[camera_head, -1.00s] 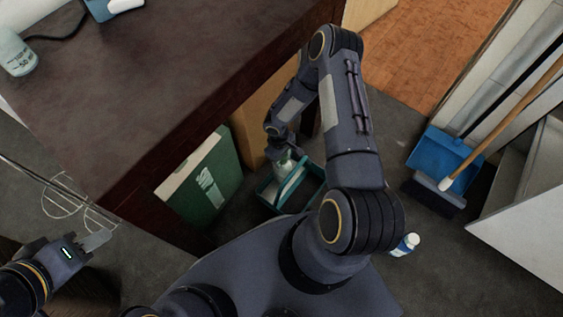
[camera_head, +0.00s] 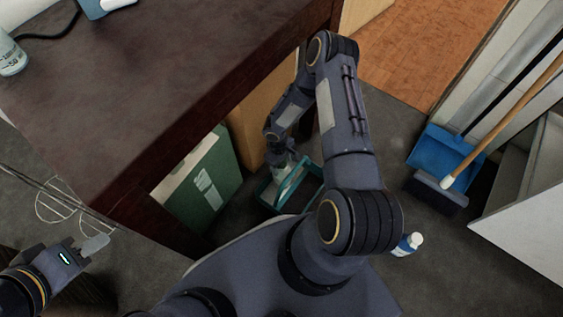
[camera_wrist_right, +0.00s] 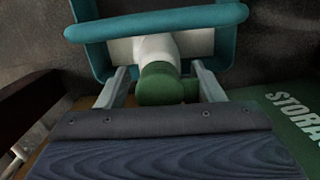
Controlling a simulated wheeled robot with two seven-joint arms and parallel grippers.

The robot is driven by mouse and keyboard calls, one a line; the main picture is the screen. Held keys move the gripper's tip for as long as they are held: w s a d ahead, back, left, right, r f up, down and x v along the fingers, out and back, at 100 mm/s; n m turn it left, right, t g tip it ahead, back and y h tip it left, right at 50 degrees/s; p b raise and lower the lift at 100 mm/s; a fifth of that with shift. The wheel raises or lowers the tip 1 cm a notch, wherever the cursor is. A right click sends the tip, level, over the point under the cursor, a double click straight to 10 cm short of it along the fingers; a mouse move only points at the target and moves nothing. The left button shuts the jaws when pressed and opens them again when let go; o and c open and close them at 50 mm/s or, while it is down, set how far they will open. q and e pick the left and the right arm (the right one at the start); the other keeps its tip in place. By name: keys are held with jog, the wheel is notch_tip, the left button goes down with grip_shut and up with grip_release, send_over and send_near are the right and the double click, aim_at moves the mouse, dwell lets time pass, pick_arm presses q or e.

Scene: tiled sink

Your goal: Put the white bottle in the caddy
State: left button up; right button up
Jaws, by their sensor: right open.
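A white bottle with a green cap (camera_wrist_right: 160,84) is inside the teal caddy (camera_wrist_right: 155,22), as the right wrist view shows. My right gripper (camera_wrist_right: 162,72) is open, with one finger on each side of the bottle's capped end. The caddy stands on the floor in the head view (camera_head: 318,185). My right gripper (camera_head: 279,160) reaches down into it there and largely hides the bottle. My left gripper (camera_head: 92,245) is at the lower left, away from the caddy; its finger gap is not clear.
A green storage box (camera_head: 205,185) stands left of the caddy under the dark tabletop (camera_head: 170,80). A small white-and-blue bottle (camera_head: 409,243) is on the floor to the right.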

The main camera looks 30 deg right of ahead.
jog(key=shift+r, duration=0.25)
jog(key=r+p, duration=0.1)
jog(key=r, duration=0.1)
jog(key=r+p, duration=0.1)
jog(key=r, duration=0.2)
jog(key=w+r+p, duration=0.1)
jog(key=r, duration=0.1)
jog(key=shift+a+r, duration=0.15)
